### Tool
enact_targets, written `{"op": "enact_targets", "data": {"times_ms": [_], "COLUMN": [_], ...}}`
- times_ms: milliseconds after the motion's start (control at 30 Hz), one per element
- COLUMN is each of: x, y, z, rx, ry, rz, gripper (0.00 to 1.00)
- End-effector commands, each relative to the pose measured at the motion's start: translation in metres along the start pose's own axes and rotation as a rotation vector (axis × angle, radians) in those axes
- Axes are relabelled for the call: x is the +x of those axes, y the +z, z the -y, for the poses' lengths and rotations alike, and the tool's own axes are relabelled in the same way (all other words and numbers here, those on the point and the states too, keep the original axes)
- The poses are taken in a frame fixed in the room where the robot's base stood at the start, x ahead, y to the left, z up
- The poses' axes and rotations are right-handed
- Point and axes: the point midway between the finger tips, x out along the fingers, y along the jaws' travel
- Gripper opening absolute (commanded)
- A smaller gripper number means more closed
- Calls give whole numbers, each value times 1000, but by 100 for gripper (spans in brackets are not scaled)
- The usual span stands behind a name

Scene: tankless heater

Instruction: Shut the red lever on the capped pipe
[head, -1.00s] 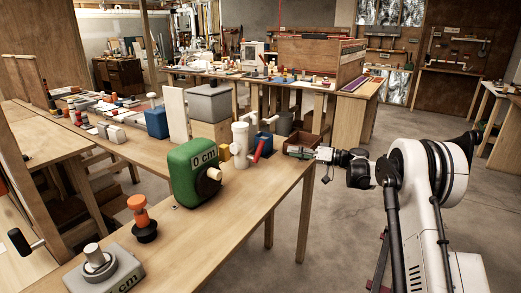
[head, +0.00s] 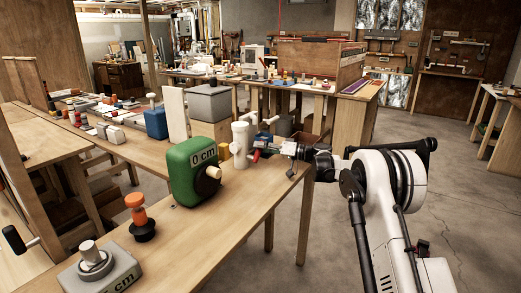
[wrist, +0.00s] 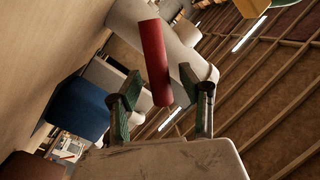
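The white capped pipe (head: 240,146) stands upright on the workbench, to the right of the green "0 cm" block. Its red lever (head: 256,156) shows just right of the pipe, partly hidden by my gripper (head: 271,150). In the wrist view the red lever (wrist: 154,55) points down between the two fingers of my gripper (wrist: 160,82). The fingers are apart, with gaps visible on both sides of the lever. I cannot tell whether either finger touches it.
The green block (head: 195,165) stands left of the pipe. A blue box (wrist: 78,105) is close to the left finger in the wrist view. A brown open box (head: 303,140) is behind my gripper. The bench's front right part is bare.

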Motion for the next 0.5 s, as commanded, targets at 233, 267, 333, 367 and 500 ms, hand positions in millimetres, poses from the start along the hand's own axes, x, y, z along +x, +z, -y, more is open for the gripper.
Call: {"op": "enact_targets", "data": {"times_ms": [233, 267, 333, 367, 500], "x": [4, 4, 4, 4, 4], "y": [0, 0, 0, 0, 0], "z": [0, 0, 0, 0, 0], "rx": [0, 0, 0, 0, 0], "ry": [1, 1, 1, 1, 1], "rz": [-1, -1, 0, 0, 0], "gripper": [39, 39, 39, 37, 18]}}
